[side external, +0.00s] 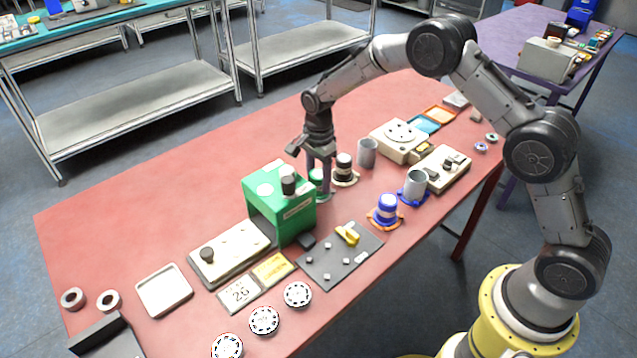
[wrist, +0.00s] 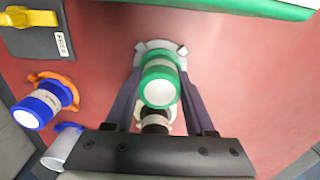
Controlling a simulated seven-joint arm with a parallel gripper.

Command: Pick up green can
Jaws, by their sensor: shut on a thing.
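The green can (wrist: 160,85) with a pale band and white end is in the middle of the wrist view, between the two fingers of my gripper (wrist: 160,78). My gripper is shut on it. A pale notched ring (wrist: 158,46) shows around the can's far end; I cannot tell whether the can is clear of it. In the side view, my gripper (side external: 318,172) points down just right of the green scanner box (side external: 280,195). The green can (side external: 315,176) is mostly hidden there behind the fingers and the box.
A black can (side external: 344,166) on a pale base and a grey cup (side external: 367,152) stand close to the right of my gripper. A blue can (side external: 387,210) on an orange base and another grey cup (side external: 413,186) stand nearer the front edge. The table's back left is clear.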

